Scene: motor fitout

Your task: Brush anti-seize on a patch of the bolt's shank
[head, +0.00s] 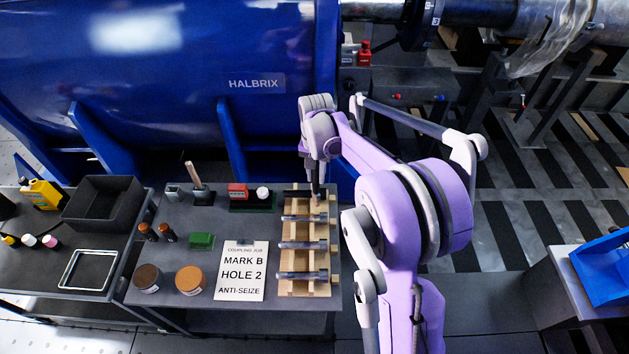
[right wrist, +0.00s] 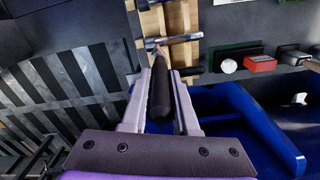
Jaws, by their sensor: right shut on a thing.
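My right gripper (right wrist: 163,82) is shut on a brush (right wrist: 160,98) with a thick dark handle. The brush points down at the wooden rack (head: 288,262). Its pinkish tip is at the shank of a steel bolt (right wrist: 182,39) in the right wrist view; I cannot tell whether it touches. In the head view this bolt (head: 298,218) lies across the rack, and the right gripper (head: 316,172) is above the rack's far end. More bolts (head: 296,245) lie nearer on the rack. A white card (head: 241,270) reads "Mark B, Hole 2, Anti-seize". My left gripper is not in view.
A brown-lidded tin (head: 147,278) and an orange-lidded tin (head: 190,280) stand left of the card. A green block (head: 201,241) and a red box (head: 237,191) are on the bench. A big blue housing (head: 160,90) rises behind. A black tray (head: 103,203) sits on the left bench.

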